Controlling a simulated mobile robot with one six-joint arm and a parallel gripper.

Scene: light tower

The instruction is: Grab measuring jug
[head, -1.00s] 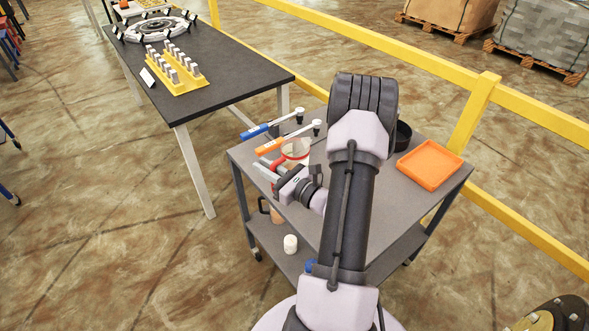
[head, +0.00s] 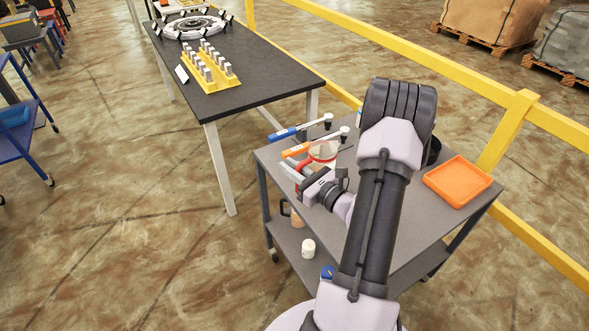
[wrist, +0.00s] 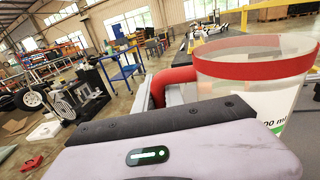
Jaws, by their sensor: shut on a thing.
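The measuring jug (head: 322,151) is clear with a red rim and a red handle. It stands upright near the left back of the grey cart's top. In the wrist view the jug (wrist: 268,85) fills the right side, with part of its printed scale showing. My gripper (head: 293,174) is at the jug's near left side, low over the cart top. It is shut on the jug's red handle (wrist: 172,82). The wrist housing hides most of the fingers and the lower part of the jug.
The grey cart (head: 400,230) also holds an orange tray (head: 458,181), a blue-handled tool (head: 288,132) and an orange-handled tool (head: 298,149) behind the jug. A dark table (head: 250,100) is at the back left. A yellow rail (head: 420,61) runs behind the cart.

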